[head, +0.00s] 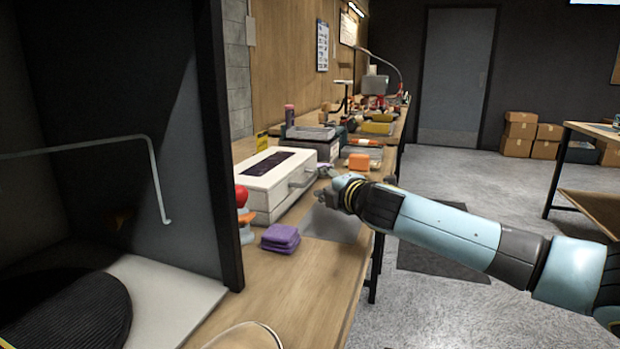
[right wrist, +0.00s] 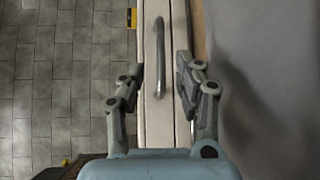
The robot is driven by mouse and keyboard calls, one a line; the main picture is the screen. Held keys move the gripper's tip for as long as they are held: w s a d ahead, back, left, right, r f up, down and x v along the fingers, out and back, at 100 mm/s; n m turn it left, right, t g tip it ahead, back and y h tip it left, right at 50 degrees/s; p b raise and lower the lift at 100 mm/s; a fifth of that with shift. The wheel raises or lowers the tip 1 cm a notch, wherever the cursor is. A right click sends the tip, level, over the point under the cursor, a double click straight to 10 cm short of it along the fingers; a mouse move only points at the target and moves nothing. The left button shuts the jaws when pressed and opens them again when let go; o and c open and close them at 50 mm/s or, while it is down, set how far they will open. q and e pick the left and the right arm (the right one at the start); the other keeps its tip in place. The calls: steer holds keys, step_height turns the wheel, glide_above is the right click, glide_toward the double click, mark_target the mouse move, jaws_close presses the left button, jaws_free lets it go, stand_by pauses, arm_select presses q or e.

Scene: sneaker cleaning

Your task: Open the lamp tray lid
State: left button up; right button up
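The lamp tray (head: 262,203) is a long white box on the wooden bench in the head view. Its lid (head: 292,158) lies flat and shut, with a dark panel in its top. A grey bar handle (head: 303,180) is on its right-hand side. My right gripper (head: 324,182) is just to the right of that handle. In the right wrist view the right gripper (right wrist: 163,80) is open, its fingers apart on either side of the handle (right wrist: 159,58). No contact is clear. My left gripper does not show.
Purple folded cloths (head: 281,238) and a red-topped item (head: 243,208) sit in front of the tray. An orange block (head: 358,161) and several items stand behind it. A dark cabinet wall (head: 222,140) rises at left. Open floor lies to the right.

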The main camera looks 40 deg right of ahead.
mark_target(313, 178)
steer(key=x, duration=0.5)
steer(key=shift+w+f, duration=0.1)
steer(key=shift+w, duration=0.1)
steer(key=shift+w+d, duration=0.2)
steer(key=shift+w, duration=0.2)
steer(key=shift+w+d+f, duration=0.1)
steer(key=shift+w+f, duration=0.05)
steer(key=shift+w, duration=0.25)
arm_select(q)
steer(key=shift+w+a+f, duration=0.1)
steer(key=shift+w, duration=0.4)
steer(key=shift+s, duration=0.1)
arm_select(e)
steer(key=shift+c, duration=0.2)
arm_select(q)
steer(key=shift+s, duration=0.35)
arm_select(e)
jaws_close()
